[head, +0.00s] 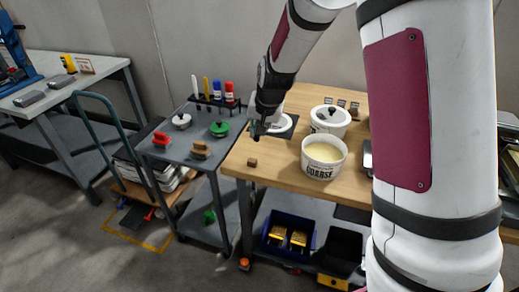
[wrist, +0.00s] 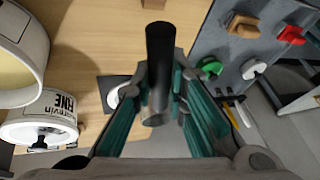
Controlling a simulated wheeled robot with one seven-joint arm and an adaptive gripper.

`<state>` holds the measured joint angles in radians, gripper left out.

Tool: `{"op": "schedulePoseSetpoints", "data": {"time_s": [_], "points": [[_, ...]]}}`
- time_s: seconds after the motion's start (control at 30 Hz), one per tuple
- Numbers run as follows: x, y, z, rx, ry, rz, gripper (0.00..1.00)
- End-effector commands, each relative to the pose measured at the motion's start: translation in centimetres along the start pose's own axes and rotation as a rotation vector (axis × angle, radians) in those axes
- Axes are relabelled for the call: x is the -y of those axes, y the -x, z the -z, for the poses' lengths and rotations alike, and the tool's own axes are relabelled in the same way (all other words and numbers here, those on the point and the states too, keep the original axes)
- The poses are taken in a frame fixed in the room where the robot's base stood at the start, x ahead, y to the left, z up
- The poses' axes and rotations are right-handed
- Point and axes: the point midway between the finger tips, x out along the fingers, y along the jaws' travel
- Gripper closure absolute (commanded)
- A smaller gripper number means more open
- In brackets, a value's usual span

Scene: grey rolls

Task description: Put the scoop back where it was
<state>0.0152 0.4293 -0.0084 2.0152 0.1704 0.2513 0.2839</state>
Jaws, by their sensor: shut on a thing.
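My gripper (head: 258,130) is above the left part of the wooden workbench, beside a dark square mat (head: 291,132). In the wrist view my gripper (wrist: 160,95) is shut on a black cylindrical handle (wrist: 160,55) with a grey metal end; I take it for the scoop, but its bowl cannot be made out. A white round piece (head: 280,123) lies on the mat, partly behind my gripper. An open white tub marked COARSE (head: 323,160), with pale contents, stands to the right. A lidded tub marked FINE (head: 331,118) stands behind it.
A small brown block (head: 252,162) lies near the bench's front-left edge. A grey cart (head: 180,150) at left bears red, green and brown handled pieces and a marker rack (head: 215,101). My arm covers the right side of the bench in the head view.

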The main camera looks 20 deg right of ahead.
Motion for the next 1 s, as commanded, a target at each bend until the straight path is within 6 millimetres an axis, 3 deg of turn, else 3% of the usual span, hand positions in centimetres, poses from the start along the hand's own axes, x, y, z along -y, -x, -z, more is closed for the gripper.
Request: {"op": "schedulePoseSetpoints", "data": {"time_s": [0.03, 0.1, 0.4, 0.73, 1.0], "points": [[0.6, -1.2, 0.5, -0.011, -0.022, -0.01, 1.0], [0.9, -1.7, 0.9, -0.02, -0.065, -0.028, 1.0], [1.3, -2.2, 2.0, -0.043, -0.178, -0.074, 1.0], [0.1, -6.6, 0.1, -0.042, -0.187, -0.08, 1.0], [-0.3, -8.5, -0.6, -0.043, -0.187, -0.079, 1.0]]}}
